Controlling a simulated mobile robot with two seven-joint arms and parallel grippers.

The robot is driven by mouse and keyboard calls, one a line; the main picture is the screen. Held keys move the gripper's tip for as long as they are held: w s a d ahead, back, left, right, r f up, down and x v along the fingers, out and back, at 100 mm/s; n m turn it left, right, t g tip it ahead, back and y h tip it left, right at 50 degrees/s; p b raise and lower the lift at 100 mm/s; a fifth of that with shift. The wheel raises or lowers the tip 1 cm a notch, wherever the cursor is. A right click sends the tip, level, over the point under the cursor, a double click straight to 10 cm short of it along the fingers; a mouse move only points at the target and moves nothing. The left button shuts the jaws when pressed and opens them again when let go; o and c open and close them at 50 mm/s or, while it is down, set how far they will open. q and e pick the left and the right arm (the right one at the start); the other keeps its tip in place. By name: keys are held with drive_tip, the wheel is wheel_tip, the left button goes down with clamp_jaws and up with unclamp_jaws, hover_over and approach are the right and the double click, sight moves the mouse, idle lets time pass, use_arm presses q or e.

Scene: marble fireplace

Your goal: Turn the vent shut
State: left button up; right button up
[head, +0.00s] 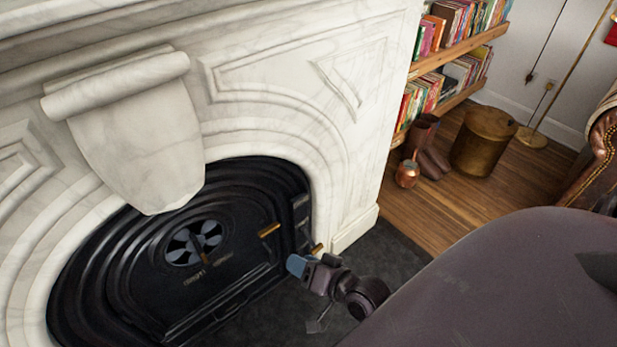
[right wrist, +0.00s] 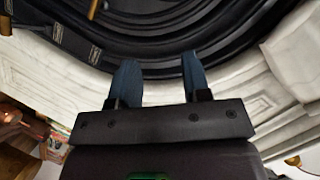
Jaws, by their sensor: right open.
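The round vent (head: 195,242) is set in the black arched fireplace front (head: 140,285) in the head view. It shows grey-blue petal shapes with dark areas between them, and a small brass-coloured piece at its middle and lower edge. My right gripper (head: 291,265) is low in front of the fireplace's right side, to the right of the vent and apart from it. In the right wrist view its two blue fingers (right wrist: 159,60) are spread with nothing between them, facing the black arched mouldings. The vent is not visible in that view. My left gripper is not in view.
A brass handle (head: 269,230) sticks out right of the vent, with another brass piece (head: 317,249) near my gripper. The white marble surround (head: 345,190) frames the front. Bookshelves (head: 450,58), a copper jug (head: 407,173) and a brass bin (head: 484,142) stand to the right.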

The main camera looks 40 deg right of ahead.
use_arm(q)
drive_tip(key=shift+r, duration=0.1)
use_arm(e)
drive_tip(key=shift+s, duration=0.1)
drive_tip(key=shift+c, duration=0.2)
drive_tip(key=c, duration=0.7)
drive_tip(key=shift+w+f, duration=0.2)
drive_tip(key=shift+f, duration=0.1)
clamp_jaws()
drive_tip(key=w+a+f+m+g+y+b, duration=0.2)
drive_tip(key=w+f+y+b, duration=0.8)
drive_tip(key=w+f+b, duration=0.5)
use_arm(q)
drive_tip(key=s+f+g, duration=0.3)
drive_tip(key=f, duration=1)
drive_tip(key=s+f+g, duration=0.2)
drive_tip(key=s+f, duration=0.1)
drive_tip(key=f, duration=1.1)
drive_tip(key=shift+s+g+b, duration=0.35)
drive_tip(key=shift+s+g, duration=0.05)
use_arm(e)
drive_tip(key=s+a+f+x, duration=0.1)
drive_tip(key=f+x, duration=0.1)
drive_tip(key=x, duration=1.1)
drive_tip(key=shift+w+a, duration=0.25)
